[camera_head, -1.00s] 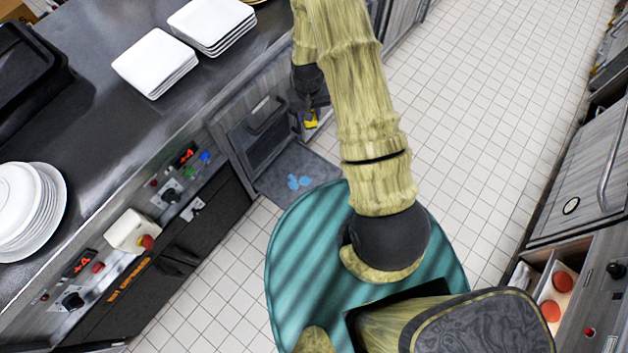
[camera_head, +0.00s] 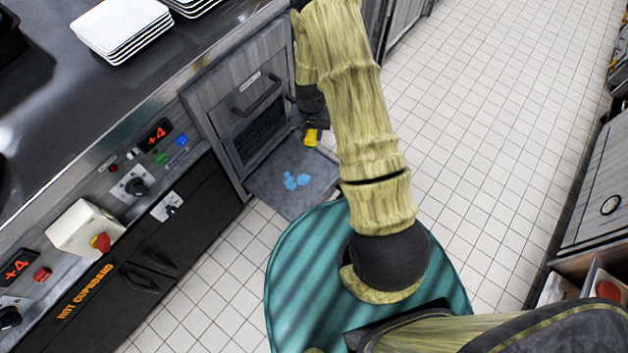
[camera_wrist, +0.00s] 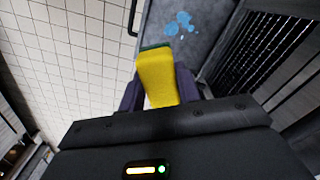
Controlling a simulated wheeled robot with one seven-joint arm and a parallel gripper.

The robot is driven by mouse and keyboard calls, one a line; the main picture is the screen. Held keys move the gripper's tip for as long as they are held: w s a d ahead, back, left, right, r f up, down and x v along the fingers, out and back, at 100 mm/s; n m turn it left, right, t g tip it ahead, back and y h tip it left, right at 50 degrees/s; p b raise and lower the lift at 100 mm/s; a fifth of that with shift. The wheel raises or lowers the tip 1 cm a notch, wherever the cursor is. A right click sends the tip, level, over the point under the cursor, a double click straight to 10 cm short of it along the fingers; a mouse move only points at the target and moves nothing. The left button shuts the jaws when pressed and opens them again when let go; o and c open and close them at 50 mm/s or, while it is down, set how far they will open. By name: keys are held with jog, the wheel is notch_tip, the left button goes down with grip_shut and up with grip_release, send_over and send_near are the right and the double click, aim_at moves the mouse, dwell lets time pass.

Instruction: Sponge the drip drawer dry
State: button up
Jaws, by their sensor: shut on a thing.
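My gripper (camera_head: 312,125) is shut on a yellow sponge (camera_head: 311,138) with a dark green end. In the wrist view the sponge (camera_wrist: 157,80) stands out between the two jaws of my gripper (camera_wrist: 160,88). The drip drawer (camera_head: 270,180) is a flat grey tray, pulled out low at the front of the counter. Blue wet patches (camera_head: 296,181) lie on it, and they also show in the wrist view (camera_wrist: 180,23). In the head view the sponge is above the drawer's far right side, apart from the patches. I cannot tell its height.
A grey cabinet front with a handle (camera_head: 258,95) and dark grille stands behind the drawer. A steel counter (camera_head: 130,95) with white plates (camera_head: 122,32) runs along the left. The tiled floor (camera_head: 480,130) to the right is clear.

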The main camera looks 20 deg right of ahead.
notch_tip(320, 180, down, 28)
jog(key=m+b, duration=0.5)
jog(key=b, duration=2)
jog(key=shift+d+r, duration=0.15)
jog(key=shift+d, duration=0.3)
